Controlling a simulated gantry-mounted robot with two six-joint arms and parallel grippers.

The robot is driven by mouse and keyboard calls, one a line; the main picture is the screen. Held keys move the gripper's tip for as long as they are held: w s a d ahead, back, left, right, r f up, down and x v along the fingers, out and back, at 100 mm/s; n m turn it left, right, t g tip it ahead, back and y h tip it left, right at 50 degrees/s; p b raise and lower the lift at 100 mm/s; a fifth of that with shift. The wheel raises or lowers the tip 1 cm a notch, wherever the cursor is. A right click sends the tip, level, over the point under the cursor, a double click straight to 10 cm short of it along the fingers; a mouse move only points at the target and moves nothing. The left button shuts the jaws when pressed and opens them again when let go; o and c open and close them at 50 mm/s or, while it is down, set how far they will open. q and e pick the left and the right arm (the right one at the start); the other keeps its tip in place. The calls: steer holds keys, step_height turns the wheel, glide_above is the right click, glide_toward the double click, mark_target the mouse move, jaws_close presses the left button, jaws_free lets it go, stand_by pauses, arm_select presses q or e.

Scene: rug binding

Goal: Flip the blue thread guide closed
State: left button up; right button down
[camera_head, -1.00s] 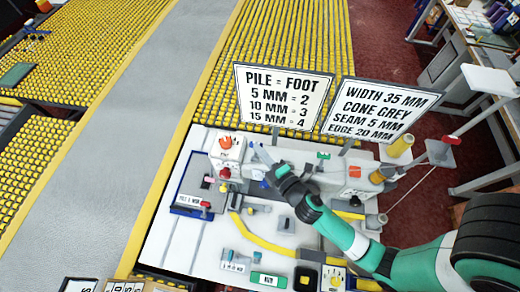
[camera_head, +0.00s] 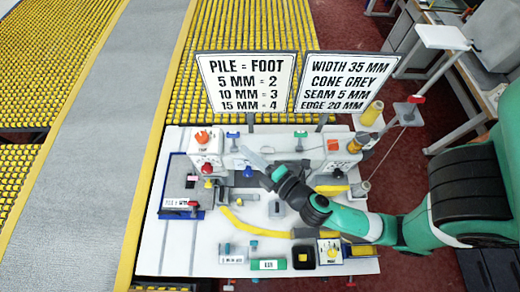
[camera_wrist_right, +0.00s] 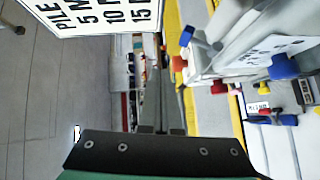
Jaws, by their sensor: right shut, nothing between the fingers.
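A small blue piece (camera_head: 233,135), which looks like the blue thread guide, stands up on top of the white machine (camera_head: 318,158). A blue-capped piece on a grey stem (camera_wrist_right: 187,36) shows in the right wrist view and may be the same one; I cannot tell for sure. My right gripper (camera_head: 248,153) is shut and empty, reaching in from the right over the machine, with its tips just in front of and right of the blue piece. I cannot tell whether they touch. In the right wrist view the shut fingers (camera_wrist_right: 164,85) lie left of the machine. My left gripper is not seen.
Two signs (camera_head: 247,82) (camera_head: 343,82) stand behind the machine. A green piece (camera_head: 300,134) stands farther right on its top. A red knob (camera_head: 207,168) and blue knob (camera_head: 249,171) are on its front. The white table (camera_head: 165,255) has free room at front left.

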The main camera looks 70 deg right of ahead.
steer(key=s, duration=0.1)
steer(key=s+a+r, duration=0.1)
steer(key=s, duration=0.2)
steer(key=shift+a+r+b, duration=0.2)
steer(key=shift+r+b, duration=0.15)
steer(key=shift+b, duration=0.05)
steer(key=w+r+m+t+h+p, duration=0.15)
steer(key=w+r+m, duration=0.25)
steer(key=r, duration=0.7)
steer(key=w+r+m+t+h+p, duration=0.1)
steer(key=w+r+m+t, duration=0.3)
steer(key=r, duration=0.8)
steer(key=w+r+m+h+p, duration=0.25)
steer(key=w+r, duration=0.25)
steer(key=r, duration=0.6)
steer(key=s+a+r+t+y, duration=0.1)
steer(key=a+r+t+y, duration=0.2)
steer(key=r+y, duration=0.3)
steer(key=s+a+r+t+y, duration=0.1)
steer(key=a+r+t+y, duration=0.2)
steer(key=r, duration=1.1)
steer(key=a+m+y, duration=0.1)
steer(key=a+y, duration=0.1)
steer(key=y, duration=0.2)
steer(key=shift+s+r+t, duration=0.25)
steer(key=shift+s+t, duration=0.1)
steer(key=shift+s, duration=0.05)
